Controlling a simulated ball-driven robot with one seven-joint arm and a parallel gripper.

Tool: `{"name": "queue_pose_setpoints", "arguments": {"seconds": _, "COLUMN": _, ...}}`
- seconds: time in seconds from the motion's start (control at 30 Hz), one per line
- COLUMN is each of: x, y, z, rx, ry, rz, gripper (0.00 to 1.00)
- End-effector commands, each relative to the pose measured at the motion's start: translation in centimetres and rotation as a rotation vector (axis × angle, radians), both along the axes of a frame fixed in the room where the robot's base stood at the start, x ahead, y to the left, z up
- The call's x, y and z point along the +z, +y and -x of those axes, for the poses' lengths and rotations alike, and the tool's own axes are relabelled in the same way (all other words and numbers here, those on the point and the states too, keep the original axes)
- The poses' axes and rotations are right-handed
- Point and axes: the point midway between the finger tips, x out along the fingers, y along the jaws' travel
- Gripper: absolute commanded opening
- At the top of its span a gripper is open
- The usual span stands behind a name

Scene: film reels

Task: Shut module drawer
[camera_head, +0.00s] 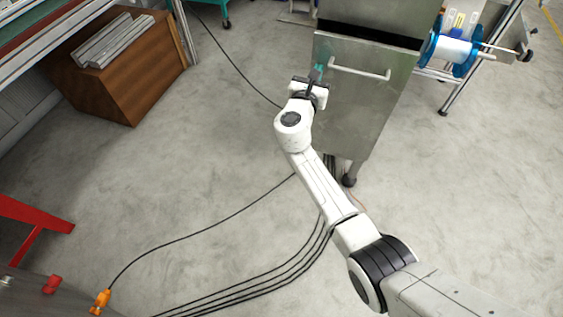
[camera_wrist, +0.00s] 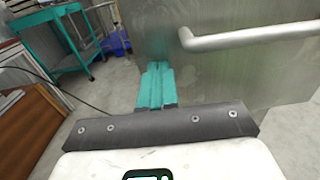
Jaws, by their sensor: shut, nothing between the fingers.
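The module drawer (camera_head: 365,110) is a tall grey metal front with a pale bar handle (camera_head: 360,72) across its upper part. It stands out from the grey cabinet (camera_head: 380,12), with a dark gap behind its top edge. My gripper (camera_head: 317,73) is at the upper left of the front, left of the handle. In the wrist view its teal fingers (camera_wrist: 156,85) are shut together, empty, and point at the front near its left edge. The handle (camera_wrist: 250,36) is right of the fingers there. I cannot tell whether the fingertips touch the metal.
A blue reel (camera_head: 455,50) on a stand is right of the cabinet. A wooden crate (camera_head: 125,75) stands at the upper left, and a red stand (camera_head: 35,225) at the lower left. Black cables (camera_head: 240,215) cross the floor. Open grey floor lies left of my arm.

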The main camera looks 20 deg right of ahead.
Motion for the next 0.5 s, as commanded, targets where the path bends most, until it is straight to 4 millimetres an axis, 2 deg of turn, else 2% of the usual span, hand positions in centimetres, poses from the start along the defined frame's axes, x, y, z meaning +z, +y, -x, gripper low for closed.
{"name": "queue_pose_setpoints", "arguments": {"seconds": 0.03, "x": -0.5, "y": -0.7, "z": -0.9, "rx": -0.002, "ry": -0.002, "rz": 0.0, "gripper": 0.0}}
{"name": "queue_pose_setpoints", "arguments": {"seconds": 0.2, "x": -0.3, "y": -2.2, "z": -3.1, "rx": -0.001, "ry": -0.001, "rz": 0.0, "gripper": 0.0}}
{"name": "queue_pose_setpoints", "arguments": {"seconds": 0.5, "x": 0.0, "y": -3.4, "z": -4.7, "rx": 0.002, "ry": -0.001, "rz": -0.001, "gripper": 0.0}}
